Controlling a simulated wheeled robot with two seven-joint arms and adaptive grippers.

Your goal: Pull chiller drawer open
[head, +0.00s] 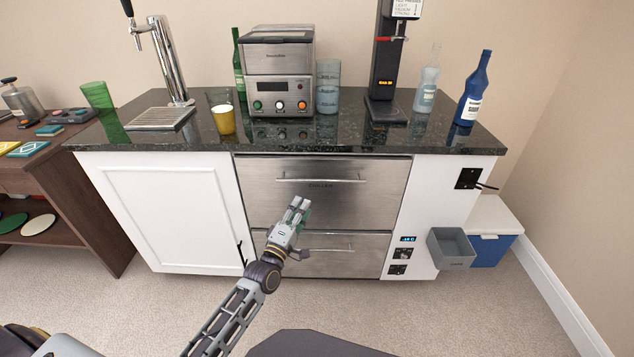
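The drawer front looks flush with the cabinet. A second metal drawer (355,264) with its own handle sits below it. My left gripper (299,203) is in front of the chiller drawer, a little below the handle, pointing up toward it. It appears apart from the handle, and the gap between its fingers is too small to tell. My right gripper is not in view.
The black countertop (290,147) holds a tap, cups, a small oven (278,85), a dispenser and bottles such as a blue one (472,95). A white door (170,210) is left of the drawers. A grey bin (451,249) and a blue-white box (490,250) stand right. Carpet in front is clear.

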